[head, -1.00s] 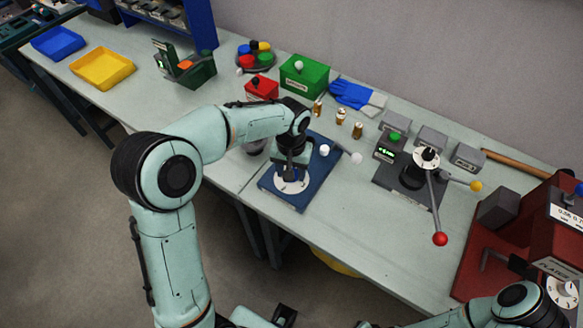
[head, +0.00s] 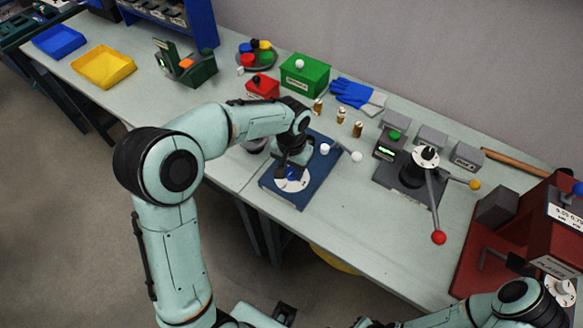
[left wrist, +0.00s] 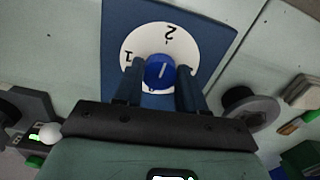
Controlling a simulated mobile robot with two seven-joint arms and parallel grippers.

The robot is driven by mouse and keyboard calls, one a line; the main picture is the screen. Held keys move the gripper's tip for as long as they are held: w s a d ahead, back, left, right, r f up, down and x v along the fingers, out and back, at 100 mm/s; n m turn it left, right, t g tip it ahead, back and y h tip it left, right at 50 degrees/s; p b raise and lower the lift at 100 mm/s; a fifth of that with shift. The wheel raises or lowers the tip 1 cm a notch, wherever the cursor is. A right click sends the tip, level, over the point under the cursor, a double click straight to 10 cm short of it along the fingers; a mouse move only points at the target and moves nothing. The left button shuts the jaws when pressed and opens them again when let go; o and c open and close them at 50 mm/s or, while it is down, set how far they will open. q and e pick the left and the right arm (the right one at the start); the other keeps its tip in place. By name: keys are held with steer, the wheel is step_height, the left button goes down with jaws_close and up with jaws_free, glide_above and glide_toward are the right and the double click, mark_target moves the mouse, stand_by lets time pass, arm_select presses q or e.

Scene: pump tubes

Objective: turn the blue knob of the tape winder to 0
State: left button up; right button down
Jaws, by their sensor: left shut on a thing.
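The tape winder (head: 305,193) is a blue plate on the bench with a white round dial. Its blue knob (head: 291,174) sits at the dial's middle. The 0 is not visible there. My left gripper (head: 291,168) reaches down over the dial, its two fingers (left wrist: 159,82) shut on the knob's sides. My right gripper cannot be made out; only its arm shows at bottom right.
A white-tipped lever (head: 356,157) stands out beside the winder. A grey device with a red-balled lever (head: 438,237) is to its right, a red press (head: 540,230) further right. Brass cylinders (head: 340,116) and a green box (head: 304,76) stand behind. The bench front is clear.

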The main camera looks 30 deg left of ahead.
arm_select(q)
steer(key=shift+n, duration=1.3)
arm_select(e)
steer(key=shift+s+f, duration=0.2)
steer(key=shift+f, duration=0.1)
arm_select(q)
steer(key=shift+n+b, duration=0.35)
steer(key=shift+n, duration=1.45)
arm_select(e)
steer(key=shift+s+f, duration=0.15)
steer(key=shift+f, duration=0.15)
arm_select(q)
steer(key=n, duration=0.2)
steer(key=shift+d+n, duration=0.1)
steer(key=shift+n, duration=0.6)
arm_select(e)
steer(key=shift+s+f, duration=0.1)
steer(key=shift+f, duration=0.1)
